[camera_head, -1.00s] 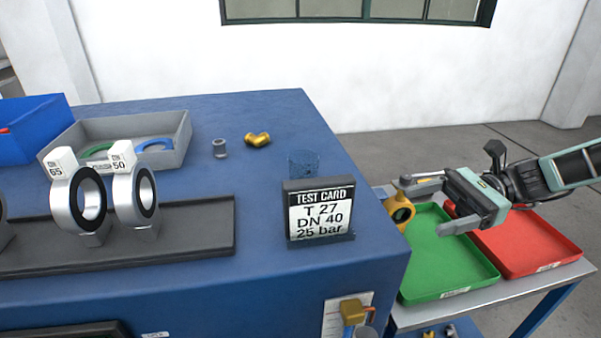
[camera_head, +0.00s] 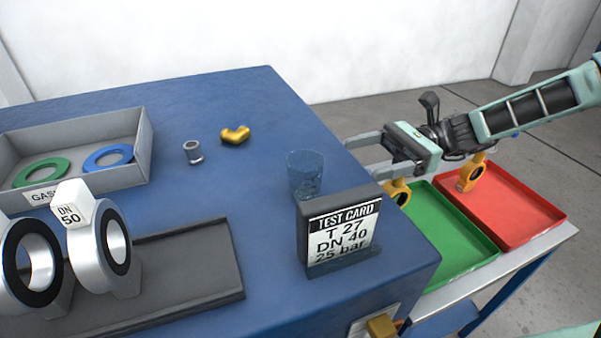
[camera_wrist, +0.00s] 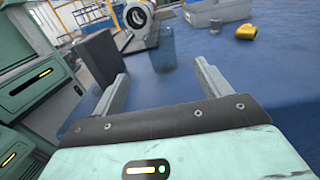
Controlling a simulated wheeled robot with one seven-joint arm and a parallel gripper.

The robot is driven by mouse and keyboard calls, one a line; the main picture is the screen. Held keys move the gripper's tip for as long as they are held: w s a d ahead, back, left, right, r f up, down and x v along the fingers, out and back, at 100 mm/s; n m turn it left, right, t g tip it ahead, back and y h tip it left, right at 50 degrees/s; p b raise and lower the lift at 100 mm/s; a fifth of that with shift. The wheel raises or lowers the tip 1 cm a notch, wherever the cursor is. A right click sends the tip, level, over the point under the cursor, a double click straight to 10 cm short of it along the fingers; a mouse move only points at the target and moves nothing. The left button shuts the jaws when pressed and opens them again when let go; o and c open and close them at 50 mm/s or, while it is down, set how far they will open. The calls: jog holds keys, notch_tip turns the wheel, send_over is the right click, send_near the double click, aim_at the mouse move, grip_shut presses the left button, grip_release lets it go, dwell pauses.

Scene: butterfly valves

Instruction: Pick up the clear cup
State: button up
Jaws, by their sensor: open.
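The clear cup (camera_head: 306,174) stands upright on the blue bench top, just behind the test card (camera_head: 340,232), whose top edge comes close to its base in the head view. It looks like a see-through tumbler with a bluish tint. In the wrist view the cup (camera_wrist: 161,48) shows ahead, between and beyond the two fingers. My gripper (camera_head: 364,154) is to the right of the cup, by the bench's right edge, with its fingers pointing left toward it. The fingers are apart and empty, also in the wrist view (camera_wrist: 160,80).
A brass elbow (camera_head: 235,135) and a small grey fitting (camera_head: 193,152) lie left of the cup. A gasket tray (camera_head: 146,150) and ring-shaped valves (camera_head: 115,248) are farther left. Green (camera_head: 445,262) and red (camera_head: 530,215) trays sit right of the bench, with yellow valves near them.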

jog(key=p, duration=0.2)
send_near(290, 174)
jog(key=x, duration=0.4)
jog(key=shift+w+f, duration=0.15)
jog(key=shift+f, duration=0.1)
jog(key=x, duration=0.1)
jog(key=p+x, duration=0.1)
jog(key=x, duration=0.1)
jog(key=p+x, duration=0.1)
jog(key=shift+a+r, duration=0.15)
jog(key=shift+r, duration=0.1)
jog(key=shift+a+f, duration=0.1)
jog(key=shift+a, duration=0.3)
jog(key=c, duration=1.1)
